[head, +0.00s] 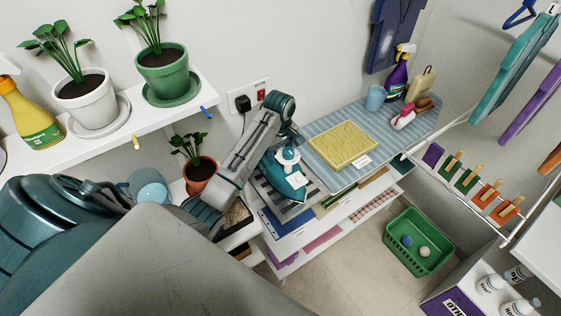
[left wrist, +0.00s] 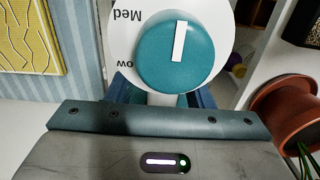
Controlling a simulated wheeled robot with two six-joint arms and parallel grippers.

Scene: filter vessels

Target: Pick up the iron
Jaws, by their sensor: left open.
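The iron (head: 284,187) is teal with a white dial on top. It rests on a grey pad at the left end of the striped ironing board (head: 388,113). In the left wrist view the dial's teal knob (left wrist: 180,55) is close, with "Med" and part of another word beside it. My left gripper (head: 288,133) is at the iron's upper end, pointing down, open. Its fingertips are largely hidden, and I cannot tell whether they touch the iron. My right gripper is not in view.
A yellow patterned folded cloth (head: 343,146) lies right of the iron. A potted plant in a terracotta pot (head: 199,175) stands close on the left. A shelf with plants (head: 140,118) is above left. A spray bottle (head: 396,80) stands at the board's far end. A green basket (head: 418,240) is on the floor.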

